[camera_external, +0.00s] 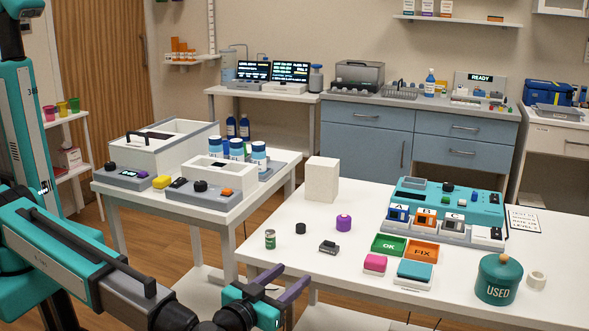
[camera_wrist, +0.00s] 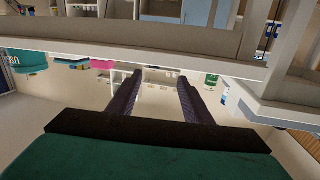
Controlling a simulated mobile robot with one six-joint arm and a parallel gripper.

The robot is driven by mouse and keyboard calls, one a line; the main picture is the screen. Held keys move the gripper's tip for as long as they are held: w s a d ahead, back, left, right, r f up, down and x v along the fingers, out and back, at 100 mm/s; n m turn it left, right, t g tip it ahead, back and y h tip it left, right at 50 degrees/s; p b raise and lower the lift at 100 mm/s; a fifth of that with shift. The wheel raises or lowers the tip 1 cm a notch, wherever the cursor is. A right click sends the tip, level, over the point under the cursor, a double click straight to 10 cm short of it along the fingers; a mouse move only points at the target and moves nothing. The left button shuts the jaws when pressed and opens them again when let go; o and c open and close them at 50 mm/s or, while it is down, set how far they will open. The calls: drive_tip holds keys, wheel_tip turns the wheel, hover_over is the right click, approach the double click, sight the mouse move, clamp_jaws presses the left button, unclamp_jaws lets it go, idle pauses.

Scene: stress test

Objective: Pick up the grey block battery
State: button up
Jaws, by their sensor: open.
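A small dark grey block, which looks like the grey block battery (camera_external: 328,247), lies on the white table between a green-labelled can (camera_external: 270,239) and a pink block (camera_external: 375,263). My gripper (camera_external: 290,277) is at the near edge of the table in the external view, apart from the block. Its two purple fingers are spread with nothing between them. In the wrist view the picture is upside down, and my gripper (camera_wrist: 160,76) points toward the table's things. The battery cannot be made out clearly there.
A black cap (camera_external: 300,228), a purple jar (camera_external: 344,222) and a cream box (camera_external: 322,181) stand behind the battery. Green and orange trays (camera_external: 422,250), a blue block (camera_external: 415,272) and a teal bin (camera_external: 498,280) are to its right. Table just around the battery is bare.

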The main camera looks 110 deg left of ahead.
drive_tip(key=shift+w+d+r+b, duration=0.15)
drive_tip(key=shift+w+r+b, duration=0.1)
drive_tip(key=shift+r, duration=0.25)
drive_tip(key=shift+w+d+r+b, duration=0.1)
drive_tip(key=shift+r+b, duration=0.1)
drive_tip(key=shift+r, duration=0.3)
drive_tip(key=shift+a, duration=0.1)
approach(328, 243)
drive_tip(key=shift+p+x, duration=0.45)
drive_tip(key=shift+x, duration=0.85)
drive_tip(key=shift+s+f, duration=0.1)
drive_tip(key=shift+s, duration=0.05)
drive_tip(key=shift+w+p+x, duration=0.2)
drive_tip(key=shift+p+x, duration=0.35)
drive_tip(key=shift+x, duration=2.05)
drive_tip(key=shift+c, duration=0.4)
